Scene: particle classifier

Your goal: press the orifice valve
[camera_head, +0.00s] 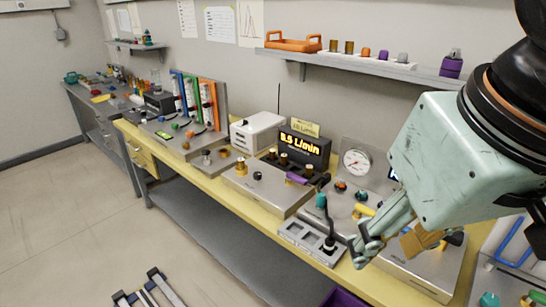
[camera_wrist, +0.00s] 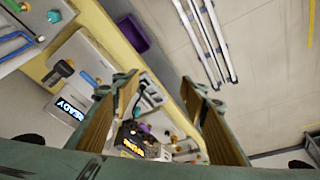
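My gripper (camera_head: 362,248) comes in from the upper right, above the front edge of the yellow bench. It is open: in the wrist view its two fingers (camera_wrist: 155,88) stand well apart, with nothing held between them. Several valves and knobs are near it. A teal-topped lever (camera_head: 321,202) stands just left of the fingers in the head view. A purple handle (camera_head: 297,179) is on the metal box farther left, and a yellow handle (camera_head: 364,209) is behind the fingers. I cannot tell which of these is the orifice valve; my fingers and wrist hide part of the right-hand panel.
A round gauge (camera_head: 356,162) stands behind the lever, and a lit black display (camera_head: 304,147) is left of it. A slotted grey block (camera_head: 300,240) lies at the front edge. A wall shelf (camera_head: 370,67) hangs above. A purple bin (camera_wrist: 132,34) is below the bench.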

